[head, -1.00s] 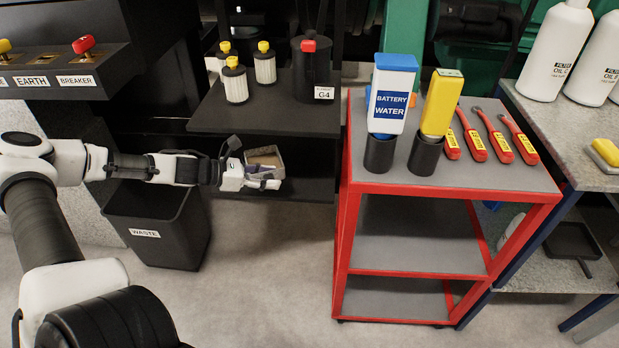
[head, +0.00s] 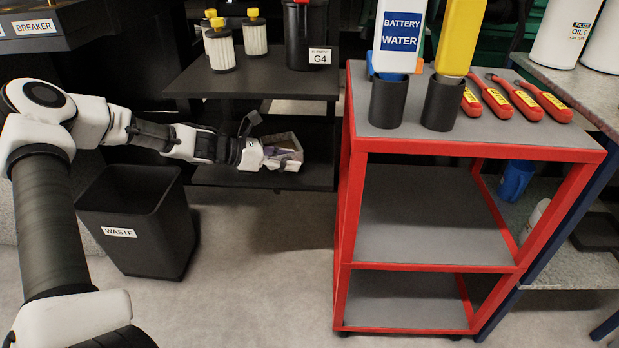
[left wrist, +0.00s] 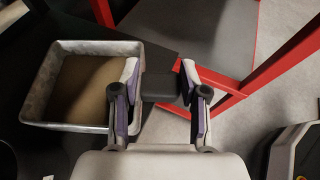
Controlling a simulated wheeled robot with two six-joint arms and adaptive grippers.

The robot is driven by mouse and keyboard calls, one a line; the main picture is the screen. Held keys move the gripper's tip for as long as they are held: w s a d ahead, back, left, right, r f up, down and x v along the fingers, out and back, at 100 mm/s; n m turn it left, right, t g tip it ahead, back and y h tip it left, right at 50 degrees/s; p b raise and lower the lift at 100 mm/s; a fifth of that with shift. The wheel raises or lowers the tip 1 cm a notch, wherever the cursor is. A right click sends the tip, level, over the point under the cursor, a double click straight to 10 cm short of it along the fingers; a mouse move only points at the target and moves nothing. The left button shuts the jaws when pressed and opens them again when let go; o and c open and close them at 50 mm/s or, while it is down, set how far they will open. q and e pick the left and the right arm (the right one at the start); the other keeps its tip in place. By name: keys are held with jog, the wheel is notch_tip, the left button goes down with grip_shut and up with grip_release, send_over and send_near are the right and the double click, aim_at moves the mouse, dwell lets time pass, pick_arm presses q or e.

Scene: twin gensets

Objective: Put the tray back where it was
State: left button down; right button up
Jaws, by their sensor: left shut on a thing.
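The tray (head: 290,141) is a small open box with pale metal walls, at the lower black shelf in the head view. In the left wrist view the tray (left wrist: 50,122) shows a brown floor and lies to the left of the fingers. My left gripper (head: 285,158) is at the tray's near side. In the left wrist view my left gripper (left wrist: 165,90) has its purple-lined fingers on either side of a dark block (left wrist: 162,88) at the tray's right wall, shut on it. I cannot tell whether the tray rests on the shelf. My right gripper is out of view.
The lower shelf (head: 225,176) sits under an upper shelf (head: 190,84) bearing filters and a black canister. A red-framed cart (head: 345,190) stands close to the right. A black waste bin (head: 150,245) stands left, below my arm. The floor between is clear.

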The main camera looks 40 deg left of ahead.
aim_at(302, 150)
pick_arm(q)
jog(key=w+b, duration=0.1)
jog(key=w, duration=0.1)
jog(key=w+b, duration=0.1)
jog(key=w, duration=0.1)
jog(key=w+d+f+b, duration=0.1)
jog(key=w, duration=0.1)
jog(key=shift+w+d+f, duration=0.1)
jog(key=shift+w, duration=0.45)
jog(key=shift+w+d+f+b, duration=0.1)
jog(key=shift+w+f+b, duration=0.05)
jog(key=shift+f+b, duration=0.65)
jog(key=shift+w+d+f+b, duration=0.1)
jog(key=shift+f+b, duration=0.5)
jog(key=shift+f, duration=0.3)
jog(key=c, duration=0.6)
grip_release()
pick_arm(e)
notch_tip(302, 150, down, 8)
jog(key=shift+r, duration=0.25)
pick_arm(q)
jog(key=shift+r, duration=0.1)
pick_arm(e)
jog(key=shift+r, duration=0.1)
